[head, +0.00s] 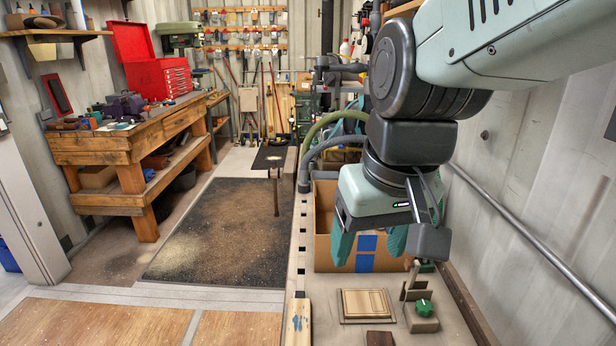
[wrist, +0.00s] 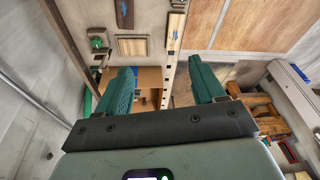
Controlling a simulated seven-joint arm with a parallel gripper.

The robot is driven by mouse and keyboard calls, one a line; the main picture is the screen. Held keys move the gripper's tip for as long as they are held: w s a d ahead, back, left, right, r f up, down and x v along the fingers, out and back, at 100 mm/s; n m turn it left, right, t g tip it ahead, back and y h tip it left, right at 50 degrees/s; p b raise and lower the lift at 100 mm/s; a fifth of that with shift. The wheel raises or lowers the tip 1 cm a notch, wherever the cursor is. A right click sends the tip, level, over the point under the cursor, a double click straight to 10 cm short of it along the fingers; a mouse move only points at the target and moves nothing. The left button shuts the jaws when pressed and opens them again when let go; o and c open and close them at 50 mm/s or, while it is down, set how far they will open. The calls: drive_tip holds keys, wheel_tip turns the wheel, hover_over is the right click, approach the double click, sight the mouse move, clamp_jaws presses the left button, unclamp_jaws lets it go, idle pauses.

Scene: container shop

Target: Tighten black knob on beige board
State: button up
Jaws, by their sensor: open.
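The knob also shows at the upper left of the wrist view (wrist: 97,42). A tan upright piece (head: 412,277) stands just behind it. My gripper (head: 368,245) is open and empty, with its teal fingers pointing down in front of the cardboard box. In the wrist view its fingers (wrist: 162,70) are wide apart with nothing between them. It is well apart from the knob, behind and left of it in the head view.
A framed beige panel (head: 366,304) lies left of the knob, with a dark block (head: 379,339) in front. A wooden strip with blue marks (head: 297,322) lies along the bench's left edge. The cardboard box (head: 322,254) stands behind. A metal rail (head: 535,242) runs along the right wall.

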drive_tip(key=w+a+f+n+g+h, duration=0.1)
drive_tip(key=w+a+f+g, duration=0.15)
drive_tip(key=a+f, duration=0.2)
drive_tip(key=w+a+f+n+g, duration=0.1)
drive_tip(key=w+a+f+n, duration=0.1)
drive_tip(key=w+a+f, duration=0.3)
drive_tip(key=a+f+n+g+h, duration=0.1)
drive_tip(key=a+f+n+h, duration=0.1)
drive_tip(key=f, duration=0.7)
drive_tip(key=a+f+n+g+h, duration=0.1)
drive_tip(key=a+f+g, duration=0.1)
drive_tip(key=f, duration=0.8)
drive_tip(key=shift+t, duration=0.25)
drive_tip(key=x, duration=1)
drive_tip(key=shift+s+d+r, duration=0.15)
drive_tip(key=shift+s+d, duration=0.05)
drive_tip(key=shift+s, duration=0.25)
drive_tip(key=shift+c, duration=0.2)
drive_tip(key=c, duration=1)
